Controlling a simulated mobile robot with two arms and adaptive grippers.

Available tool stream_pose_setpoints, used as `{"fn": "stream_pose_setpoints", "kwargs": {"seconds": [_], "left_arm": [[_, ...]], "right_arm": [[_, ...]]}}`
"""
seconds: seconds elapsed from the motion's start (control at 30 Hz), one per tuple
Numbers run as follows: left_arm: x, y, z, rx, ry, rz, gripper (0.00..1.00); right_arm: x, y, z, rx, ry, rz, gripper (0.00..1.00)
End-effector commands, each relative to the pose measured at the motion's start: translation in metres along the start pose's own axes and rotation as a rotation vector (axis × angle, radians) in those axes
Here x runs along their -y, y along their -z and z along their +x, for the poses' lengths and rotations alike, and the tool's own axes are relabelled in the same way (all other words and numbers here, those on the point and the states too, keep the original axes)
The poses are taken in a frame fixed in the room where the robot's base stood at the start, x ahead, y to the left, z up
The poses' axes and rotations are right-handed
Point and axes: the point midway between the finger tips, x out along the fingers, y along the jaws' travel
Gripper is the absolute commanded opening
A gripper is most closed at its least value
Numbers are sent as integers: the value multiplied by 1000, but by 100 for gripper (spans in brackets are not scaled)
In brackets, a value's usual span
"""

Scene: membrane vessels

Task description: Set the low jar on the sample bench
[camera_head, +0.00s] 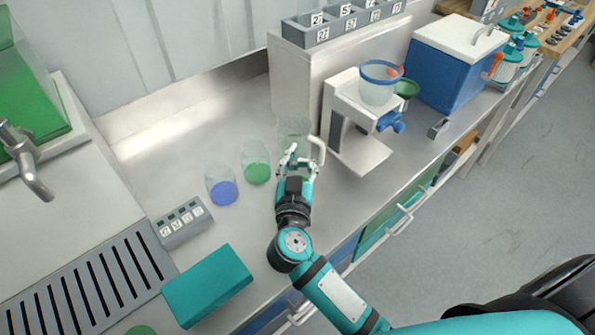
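A pale, see-through jar (293,128) with a faint green tint stands on the grey counter (190,135), just beyond my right gripper. My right gripper (303,154) has its fingers spread toward this jar; the fingers cover its lower part, and I cannot tell whether they touch it. A clear jar with green contents (256,168) and one with blue contents (222,190) stand to the left of the gripper. I cannot tell for sure which is the low jar, or which surface is the sample bench. My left gripper is not in view.
A white stand (362,150) holding a clear vessel (379,88) is close right of my gripper. A grey block (298,85) with a numbered rack is behind. A blue box (445,75) and a wooden-topped bench (560,40) lie farther right. A teal box (207,285) is in front.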

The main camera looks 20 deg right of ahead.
Motion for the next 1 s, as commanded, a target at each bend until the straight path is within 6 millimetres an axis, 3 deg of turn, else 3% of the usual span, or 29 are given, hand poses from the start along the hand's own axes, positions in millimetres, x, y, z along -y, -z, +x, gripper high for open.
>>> {"fn": "stream_pose_setpoints", "kwargs": {"seconds": [0.1,0.2,0.57,1.0], "left_arm": [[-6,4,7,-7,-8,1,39],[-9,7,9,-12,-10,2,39],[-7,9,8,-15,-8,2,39],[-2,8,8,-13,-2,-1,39]], "right_arm": [[0,-21,0,1,1,-5,0],[0,-30,0,-1,1,-3,0],[0,-33,0,0,0,-1,0],[0,-34,0,1,0,-1,59]]}}
